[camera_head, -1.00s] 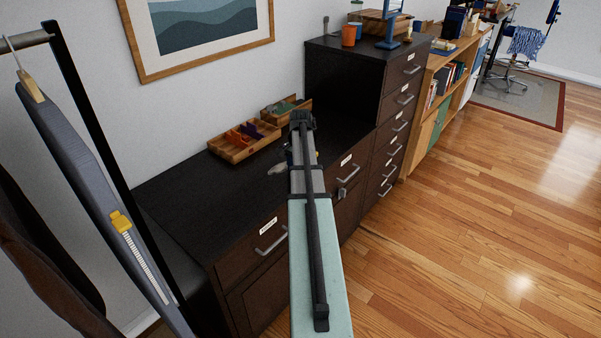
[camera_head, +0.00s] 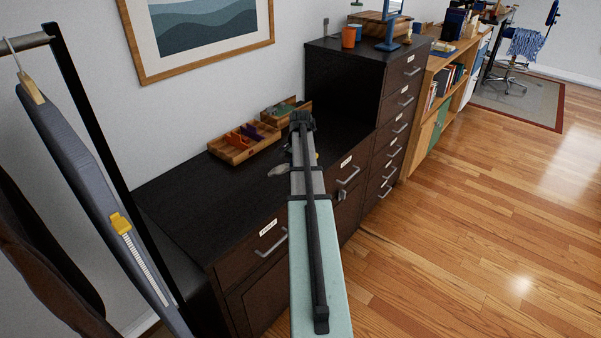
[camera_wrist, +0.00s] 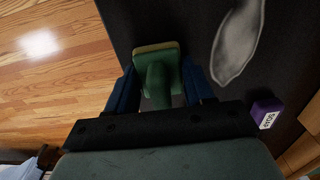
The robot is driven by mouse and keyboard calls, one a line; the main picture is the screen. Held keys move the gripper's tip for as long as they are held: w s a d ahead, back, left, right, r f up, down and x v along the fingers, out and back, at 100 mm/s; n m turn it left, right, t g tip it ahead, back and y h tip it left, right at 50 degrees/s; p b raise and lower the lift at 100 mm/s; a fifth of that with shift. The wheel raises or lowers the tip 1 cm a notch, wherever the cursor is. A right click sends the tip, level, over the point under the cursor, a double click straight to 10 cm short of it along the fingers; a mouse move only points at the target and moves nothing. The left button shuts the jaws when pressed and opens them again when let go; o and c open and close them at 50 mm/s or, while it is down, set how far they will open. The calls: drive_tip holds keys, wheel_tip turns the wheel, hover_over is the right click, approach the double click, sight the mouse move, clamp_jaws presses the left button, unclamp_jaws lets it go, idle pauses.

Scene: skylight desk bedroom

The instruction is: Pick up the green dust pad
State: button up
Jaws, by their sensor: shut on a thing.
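The green dust pad (camera_wrist: 155,48) is in the wrist view, a rounded block with a paler yellowish edge and a thick green handle. My gripper (camera_wrist: 157,88) has its two dark blue fingers on either side of the handle and is shut on it. The pad is over the dark cabinet top near its edge with the wooden floor; I cannot tell whether it touches the top. In the head view my arm hides the pad and most of the gripper.
A grey oval thing (camera_wrist: 238,42) lies on the cabinet top (camera_head: 190,195) beside the pad. A purple labelled block (camera_wrist: 265,112) is to the right. Two wooden trays (camera_head: 236,154) stand by the wall. A taller drawer cabinet (camera_head: 345,85) rises behind.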

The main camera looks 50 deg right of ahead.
wheel_tip(320, 180, up, 10)
drive_tip(key=shift+f, duration=0.1)
idle(0.4)
